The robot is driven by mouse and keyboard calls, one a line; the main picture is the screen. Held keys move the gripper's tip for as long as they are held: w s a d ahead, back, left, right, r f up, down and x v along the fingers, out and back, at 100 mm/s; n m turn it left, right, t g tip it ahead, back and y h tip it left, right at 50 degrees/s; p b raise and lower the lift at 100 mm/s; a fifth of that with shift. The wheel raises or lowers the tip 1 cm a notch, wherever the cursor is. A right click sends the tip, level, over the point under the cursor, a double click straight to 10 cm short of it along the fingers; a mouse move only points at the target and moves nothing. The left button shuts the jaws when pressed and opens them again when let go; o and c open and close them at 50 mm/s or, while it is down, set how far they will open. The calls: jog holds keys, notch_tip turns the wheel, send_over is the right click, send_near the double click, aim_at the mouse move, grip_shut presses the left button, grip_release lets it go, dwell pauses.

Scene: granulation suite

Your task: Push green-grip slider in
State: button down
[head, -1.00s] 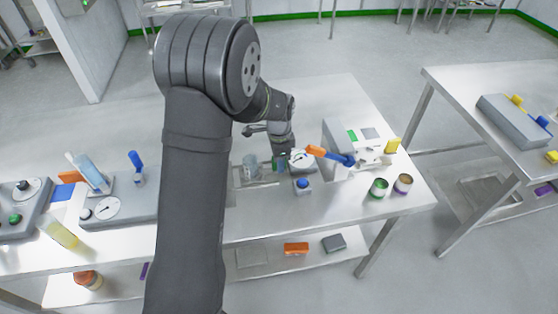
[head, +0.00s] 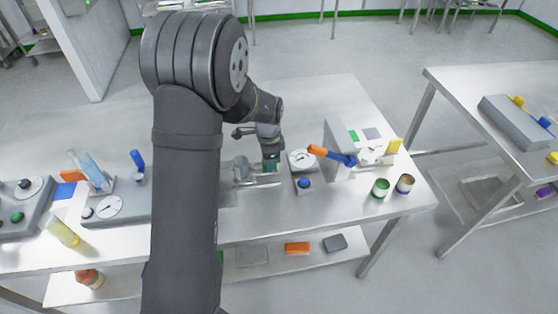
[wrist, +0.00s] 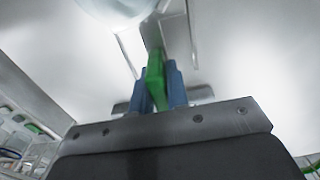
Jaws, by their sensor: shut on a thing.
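The green-grip slider's green grip (wrist: 155,78) stands between the two blue fingertips of my gripper (wrist: 160,88) in the wrist view. My gripper (head: 270,168) is shut on the grip, which shows as a small dark green patch (head: 269,163) in the head view. The slider's pale rail (head: 268,183) runs left to right on the steel table beneath. A grey metallic cylinder (head: 241,168) stands just left of the gripper. My arm hides the table further left.
Two open cans (head: 380,187) stand near the right front edge. A grey panel with another dial (head: 108,206) lies left of my arm.

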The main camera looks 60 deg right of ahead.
jog(key=shift+w+a, duration=0.25)
jog(key=shift+w, duration=0.05)
jog(key=c, duration=1.4)
grip_release()
jog(key=shift+r, duration=0.15)
notch_tip(320, 180, up, 17)
jog(key=shift+r, duration=0.1)
